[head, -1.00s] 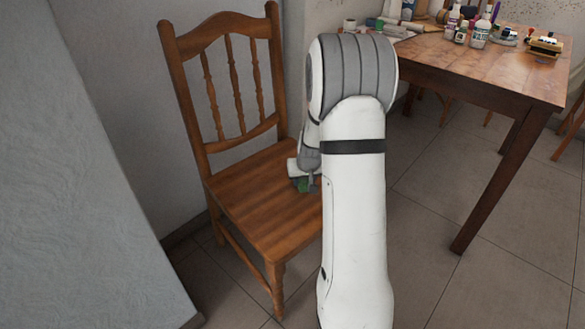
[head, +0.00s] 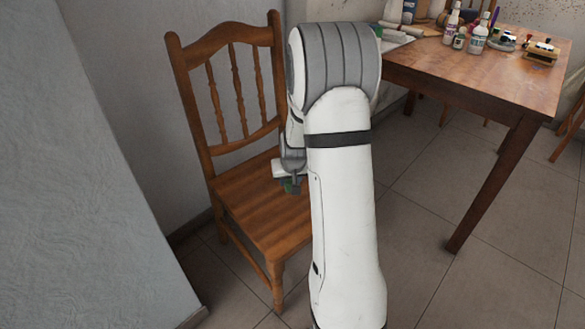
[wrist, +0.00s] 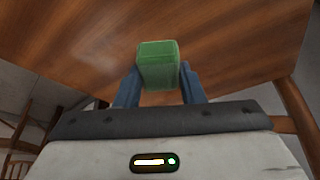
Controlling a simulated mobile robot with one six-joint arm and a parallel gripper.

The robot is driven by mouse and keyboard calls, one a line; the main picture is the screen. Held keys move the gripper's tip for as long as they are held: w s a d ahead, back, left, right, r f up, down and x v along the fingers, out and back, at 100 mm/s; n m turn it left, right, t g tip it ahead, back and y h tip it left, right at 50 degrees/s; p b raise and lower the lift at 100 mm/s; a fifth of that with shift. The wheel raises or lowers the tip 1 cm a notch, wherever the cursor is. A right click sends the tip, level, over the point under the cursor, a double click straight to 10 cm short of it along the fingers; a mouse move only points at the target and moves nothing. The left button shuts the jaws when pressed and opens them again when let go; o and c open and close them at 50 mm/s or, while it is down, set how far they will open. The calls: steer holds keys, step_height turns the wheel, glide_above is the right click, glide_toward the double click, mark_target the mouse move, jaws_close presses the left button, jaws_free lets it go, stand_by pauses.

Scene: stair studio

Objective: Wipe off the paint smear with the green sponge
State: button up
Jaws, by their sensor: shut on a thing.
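My gripper (head: 292,182) is over the seat of the wooden chair (head: 245,220), towards its right side. It is shut on the green sponge (wrist: 158,52), which sits between the two blue fingers in the wrist view. My arm hides the seat's right part.
The chair's tall backrest (head: 230,90) rises behind the seat. A grey wall (head: 95,170) stands close on the left. A wooden table (head: 480,85) with several paint bottles (head: 478,38) is at the upper right. The tiled floor (head: 420,220) between chair and table is open.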

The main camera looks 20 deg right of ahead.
steer(key=shift+r+p, duration=1)
steer(key=shift+r, duration=0.75)
